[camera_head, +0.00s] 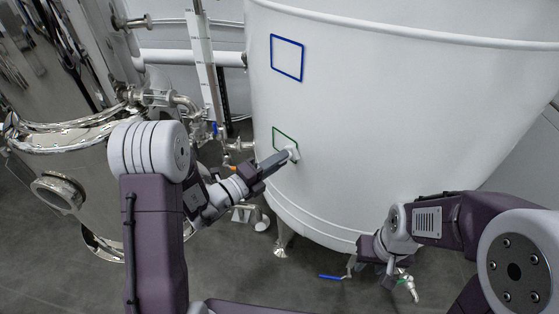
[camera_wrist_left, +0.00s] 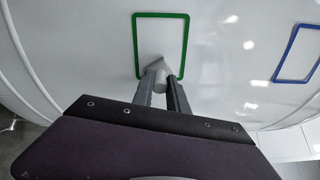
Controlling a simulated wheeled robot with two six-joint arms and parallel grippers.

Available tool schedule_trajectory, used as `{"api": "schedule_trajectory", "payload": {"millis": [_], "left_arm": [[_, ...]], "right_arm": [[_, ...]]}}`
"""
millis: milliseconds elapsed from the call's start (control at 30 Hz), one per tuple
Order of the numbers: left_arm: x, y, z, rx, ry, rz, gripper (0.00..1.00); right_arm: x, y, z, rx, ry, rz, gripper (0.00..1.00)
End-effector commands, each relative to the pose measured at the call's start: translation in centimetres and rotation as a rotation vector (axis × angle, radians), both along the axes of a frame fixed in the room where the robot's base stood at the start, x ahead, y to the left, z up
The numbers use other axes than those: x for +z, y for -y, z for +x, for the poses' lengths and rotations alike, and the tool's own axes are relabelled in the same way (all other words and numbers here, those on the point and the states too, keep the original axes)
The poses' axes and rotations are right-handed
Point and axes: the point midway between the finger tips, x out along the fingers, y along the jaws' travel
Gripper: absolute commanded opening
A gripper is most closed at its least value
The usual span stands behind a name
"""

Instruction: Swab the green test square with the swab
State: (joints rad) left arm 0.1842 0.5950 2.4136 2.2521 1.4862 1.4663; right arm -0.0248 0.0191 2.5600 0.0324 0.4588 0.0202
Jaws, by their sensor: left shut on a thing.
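The green test square (camera_head: 285,137) is an outline on the white tank wall, below a blue outlined square. My left gripper (camera_head: 286,157) is at its lower edge, shut on the pale swab (camera_head: 293,153). In the left wrist view, the swab (camera_wrist_left: 156,66) sits between the fingertips (camera_wrist_left: 161,76) and overlaps the lower part of the green outline (camera_wrist_left: 161,14). Whether the swab touches the wall is hard to tell. My right gripper (camera_head: 388,274) is low by the tank's bottom edge, and its fingers are not clear.
The large white tank (camera_head: 400,110) fills the centre and right. The blue square (camera_head: 287,57) is higher on its wall. A steel vessel (camera_head: 60,150) with pipes stands at the left. A blue-handled valve (camera_head: 331,277) is under the tank, near my right gripper.

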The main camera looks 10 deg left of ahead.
Motion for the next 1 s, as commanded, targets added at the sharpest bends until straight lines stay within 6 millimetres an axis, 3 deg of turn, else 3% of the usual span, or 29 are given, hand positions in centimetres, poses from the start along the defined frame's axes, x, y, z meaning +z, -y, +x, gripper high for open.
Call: {"api": "schedule_trajectory", "payload": {"millis": [133,1000], "left_arm": [[0.2,-1.2,1.2,0.006,0.002,0.001,0.00],[0.2,-5.0,4.0,0.008,0.003,0.001,0.00]], "right_arm": [[0.5,0.0,0.0,0.000,0.000,0.000,0.36],[1.6,0.0,0.0,0.000,0.000,0.000,0.36]]}}
